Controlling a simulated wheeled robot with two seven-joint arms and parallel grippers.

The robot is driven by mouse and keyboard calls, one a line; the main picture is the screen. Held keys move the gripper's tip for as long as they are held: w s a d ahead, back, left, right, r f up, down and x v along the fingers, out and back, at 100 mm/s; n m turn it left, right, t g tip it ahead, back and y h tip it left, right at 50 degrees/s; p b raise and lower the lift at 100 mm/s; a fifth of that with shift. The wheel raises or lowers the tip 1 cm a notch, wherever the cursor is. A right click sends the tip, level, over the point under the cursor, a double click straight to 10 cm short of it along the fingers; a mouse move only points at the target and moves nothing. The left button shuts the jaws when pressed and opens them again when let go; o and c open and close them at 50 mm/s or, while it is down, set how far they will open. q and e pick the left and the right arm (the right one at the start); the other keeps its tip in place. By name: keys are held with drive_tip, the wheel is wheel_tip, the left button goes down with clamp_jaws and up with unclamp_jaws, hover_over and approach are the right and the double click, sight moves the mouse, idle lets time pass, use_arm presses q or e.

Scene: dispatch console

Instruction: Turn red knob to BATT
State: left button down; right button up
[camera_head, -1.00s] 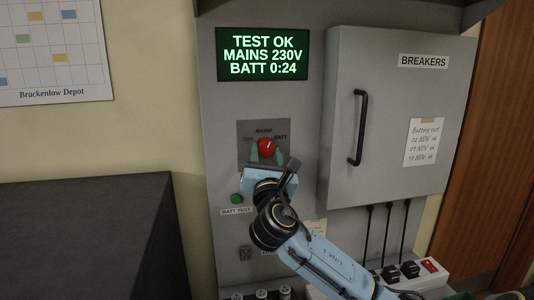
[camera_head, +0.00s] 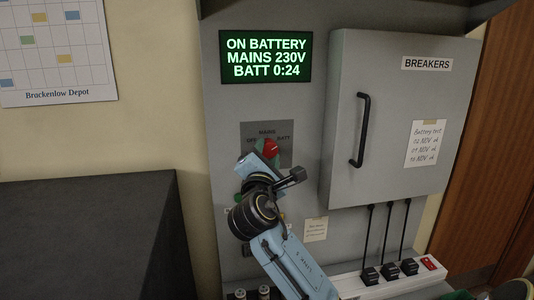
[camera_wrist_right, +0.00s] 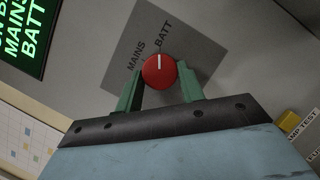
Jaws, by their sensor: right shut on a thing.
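In the right wrist view the knob (camera_wrist_right: 159,71) has a white line that points at the word BATT. In the head view the line leans up and right, toward BATT. My right gripper (camera_head: 267,152) is shut on the knob, with one green finger on each side of it in the wrist view (camera_wrist_right: 160,88). The gripper is rolled over to the left and hides the panel below the knob. The display (camera_head: 265,57) reads ON BATTERY, MAINS 230V, BATT 0:24. My left gripper is not in view.
The breaker cabinet (camera_head: 390,120) with its black handle (camera_head: 360,130) sticks out to the right. A white strip with several black plugs (camera_head: 390,270) and a red switch (camera_head: 429,263) lies below it. A dark box (camera_head: 80,235) stands at the left.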

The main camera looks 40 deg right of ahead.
idle(0.4)
drive_tip(key=o, duration=1)
drive_tip(key=shift+c, duration=0.2)
drive_tip(key=b+v, duration=0.2)
drive_tip(key=v, duration=1.1)
drive_tip(key=shift+s+b, duration=0.2)
drive_tip(key=shift+b, duration=0.1)
drive_tip(key=shift+a, duration=0.1)
